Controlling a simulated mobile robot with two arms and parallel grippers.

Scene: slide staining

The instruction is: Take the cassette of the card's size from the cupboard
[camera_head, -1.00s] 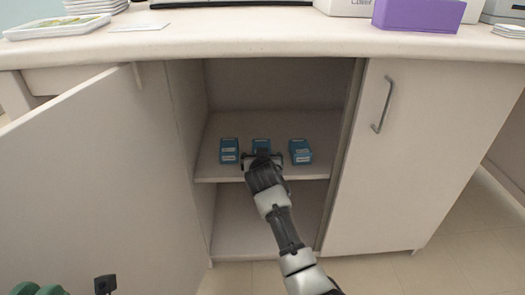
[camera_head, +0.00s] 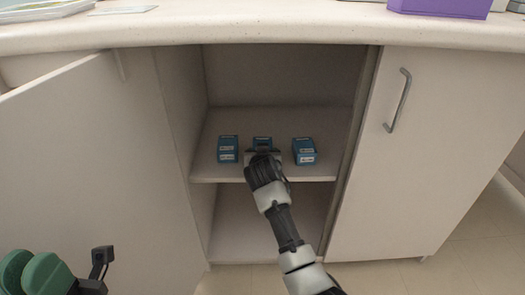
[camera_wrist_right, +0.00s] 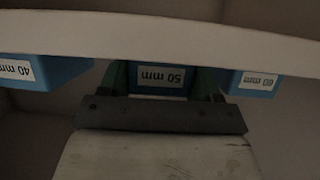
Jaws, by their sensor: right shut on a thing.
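Three blue cassettes stand in a row on the open cupboard's upper shelf (camera_head: 215,172): the left one (camera_head: 228,149), the middle one (camera_head: 262,141) and the right one (camera_head: 304,151). In the right wrist view their labels read 40 mm (camera_wrist_right: 30,70), 50 mm (camera_wrist_right: 160,76) and 60 mm (camera_wrist_right: 255,82). My right gripper (camera_head: 262,153) is shut on the middle 50 mm cassette, its green fingers (camera_wrist_right: 162,84) at both sides; its arm hides part of it. My left gripper (camera_head: 32,274) shows partly at the bottom left; its opening is unclear. No card shows.
The left cupboard door (camera_head: 90,170) stands open; the right door (camera_head: 405,160) with a handle is closed. The lower shelf space (camera_head: 235,225) is empty. The worktop (camera_head: 250,30) overhangs above, with a purple box (camera_head: 440,7) on it.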

